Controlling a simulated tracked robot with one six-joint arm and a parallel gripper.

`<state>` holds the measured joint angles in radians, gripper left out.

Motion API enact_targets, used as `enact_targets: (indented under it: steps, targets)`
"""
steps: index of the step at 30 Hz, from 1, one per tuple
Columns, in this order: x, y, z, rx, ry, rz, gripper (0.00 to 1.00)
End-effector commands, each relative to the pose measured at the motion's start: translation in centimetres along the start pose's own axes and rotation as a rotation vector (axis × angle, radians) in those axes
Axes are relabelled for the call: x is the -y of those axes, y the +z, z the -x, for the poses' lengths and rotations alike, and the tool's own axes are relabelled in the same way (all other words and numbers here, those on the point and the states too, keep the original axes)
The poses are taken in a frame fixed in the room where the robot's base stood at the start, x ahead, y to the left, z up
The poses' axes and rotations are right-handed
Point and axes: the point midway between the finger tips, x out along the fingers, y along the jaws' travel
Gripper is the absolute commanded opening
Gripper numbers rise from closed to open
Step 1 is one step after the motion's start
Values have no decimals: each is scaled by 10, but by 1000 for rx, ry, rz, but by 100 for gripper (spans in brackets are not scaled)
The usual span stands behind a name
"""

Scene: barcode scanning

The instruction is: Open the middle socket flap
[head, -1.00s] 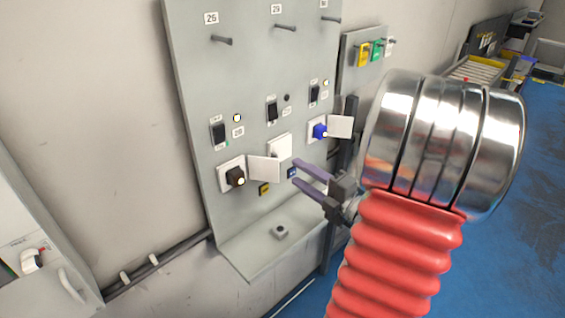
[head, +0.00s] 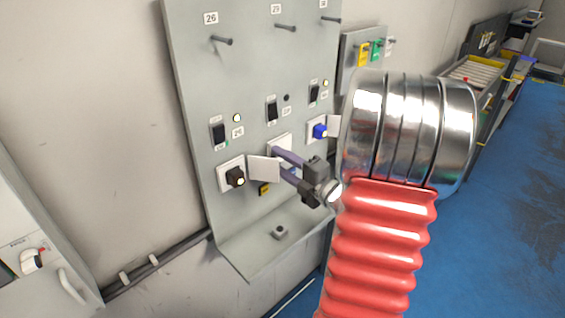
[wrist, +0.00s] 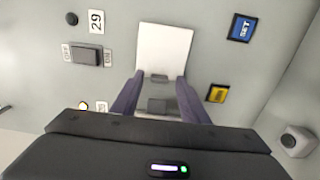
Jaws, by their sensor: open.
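The middle socket flap (head: 279,141) is a white plate on the grey panel, mostly hidden behind my gripper in the head view. In the wrist view the flap (wrist: 165,48) looks flat and closed, with a small grey tab (wrist: 157,77) near its edge. My gripper (head: 279,161) is open at this socket. In the wrist view its purple fingers (wrist: 159,80) stand on either side of the tab and the flap's near part. Nothing is held. I cannot tell whether the fingertips touch the flap.
The left socket holds a black plug (head: 235,176), with its flap (head: 264,169) swung open close to my fingers. The right socket holds a blue plug (head: 319,131), and its open flap (head: 334,126) is partly hidden by my arm. A shelf (head: 262,247) juts out below.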

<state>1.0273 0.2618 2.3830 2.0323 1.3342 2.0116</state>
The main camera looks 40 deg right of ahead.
Motion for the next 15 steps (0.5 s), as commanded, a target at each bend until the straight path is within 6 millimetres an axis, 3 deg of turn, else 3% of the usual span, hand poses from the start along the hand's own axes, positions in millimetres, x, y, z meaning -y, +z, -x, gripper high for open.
enact_targets:
  steps: [2,15]
  targets:
    - [0,0,0,0,0,0,40]
    - [0,0,0,0,-1,-1,9]
